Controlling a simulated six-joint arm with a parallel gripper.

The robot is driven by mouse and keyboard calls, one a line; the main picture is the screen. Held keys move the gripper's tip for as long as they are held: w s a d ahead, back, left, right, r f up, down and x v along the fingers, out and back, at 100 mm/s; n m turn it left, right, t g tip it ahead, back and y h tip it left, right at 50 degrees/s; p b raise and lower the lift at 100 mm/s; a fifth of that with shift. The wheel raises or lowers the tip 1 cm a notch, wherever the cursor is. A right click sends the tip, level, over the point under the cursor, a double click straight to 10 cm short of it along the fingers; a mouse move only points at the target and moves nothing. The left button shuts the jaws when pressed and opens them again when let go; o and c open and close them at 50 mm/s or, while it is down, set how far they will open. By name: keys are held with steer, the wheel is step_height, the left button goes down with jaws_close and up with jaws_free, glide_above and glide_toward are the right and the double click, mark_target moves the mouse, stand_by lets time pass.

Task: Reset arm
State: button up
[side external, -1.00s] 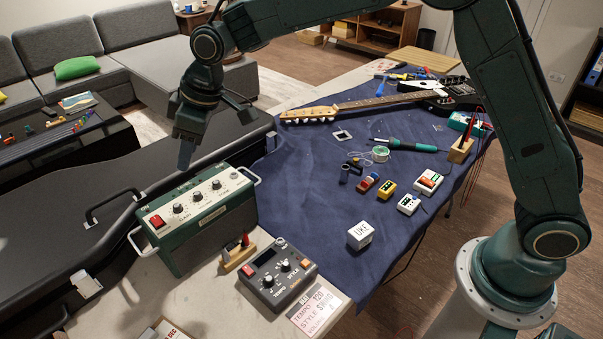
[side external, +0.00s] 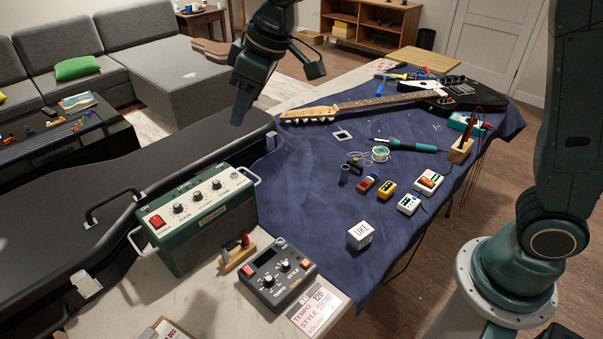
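My gripper (side external: 240,108) hangs in the air at the upper middle of the side external view, fingers pointing down. It appears above the far end of the black guitar case, left of the guitar's headstock. The fingers look close together, but their gap is not clear from this angle, and I see nothing held. My arm rises from its round base at the lower right and runs out of the top of the picture.
A green amplifier (side external: 195,218), a dark drum pedal (side external: 278,276) and a white cube (side external: 360,235) stand at the front. An electric guitar (side external: 400,97), soldering iron (side external: 410,145) and small pedals lie on the blue cloth (side external: 310,200). The black case (side external: 60,225) lies left.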

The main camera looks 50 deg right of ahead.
steer(key=s+d+r+m+t+h, duration=0.1)
steer(key=s+d+r+m, duration=0.3)
steer(key=s+d, duration=0.9)
steer(key=s+d+f+m, duration=0.1)
steer(key=s, duration=0.7)
steer(key=s+d+f+m+h, duration=0.1)
steer(key=s+d+f, duration=0.1)
steer(key=s, duration=0.5)
steer(key=shift+s+d+m+t+h, duration=0.25)
steer(key=shift+s+m+t+h, duration=0.05)
steer(key=shift+s+m, duration=0.1)
